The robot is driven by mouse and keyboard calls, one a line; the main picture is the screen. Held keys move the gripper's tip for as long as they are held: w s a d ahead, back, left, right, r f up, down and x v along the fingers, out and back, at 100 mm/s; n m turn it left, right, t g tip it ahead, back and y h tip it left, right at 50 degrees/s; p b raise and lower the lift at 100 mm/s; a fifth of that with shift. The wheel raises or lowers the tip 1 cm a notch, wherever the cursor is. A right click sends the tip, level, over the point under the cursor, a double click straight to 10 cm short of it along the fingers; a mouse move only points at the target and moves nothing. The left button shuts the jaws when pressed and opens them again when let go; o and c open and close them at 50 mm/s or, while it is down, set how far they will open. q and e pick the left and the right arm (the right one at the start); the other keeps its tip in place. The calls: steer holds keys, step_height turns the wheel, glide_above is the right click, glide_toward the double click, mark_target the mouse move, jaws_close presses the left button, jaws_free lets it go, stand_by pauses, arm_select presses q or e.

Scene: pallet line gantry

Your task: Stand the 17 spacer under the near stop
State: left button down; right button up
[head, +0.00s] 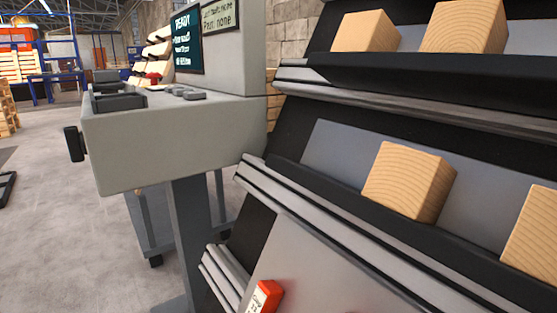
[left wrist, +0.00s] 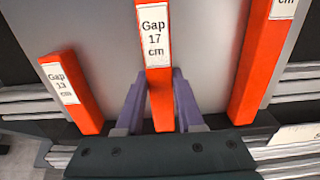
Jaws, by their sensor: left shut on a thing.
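The 17 spacer (left wrist: 157,85) is an orange-red bar with a white label reading "Gap 17 cm", in the middle of the left wrist view. My left gripper (left wrist: 158,95) is shut on it, one purple finger on each side of the bar below the label. The bar lies in front of a grey panel; whether it touches the panel cannot be told. Neither gripper shows in the head view. I cannot make out the near stop in either view.
A "Gap 13 cm" spacer (left wrist: 72,92) is left of the gripper and another orange-red spacer (left wrist: 257,65) is to the right. In the head view, an orange spacer (head: 264,298) shows at the bottom, below tilted shelves holding wooden blocks (head: 408,181). A grey console (head: 170,140) stands left.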

arm_select(q)
steer(key=shift+r+p, duration=0.3)
steer(key=shift+r, duration=0.05)
steer(key=shift+p+v, duration=0.75)
steer(key=shift+v, duration=0.1)
steer(key=p+v, duration=0.6)
steer(key=v, duration=0.3)
steer(key=shift+s+a, duration=0.1)
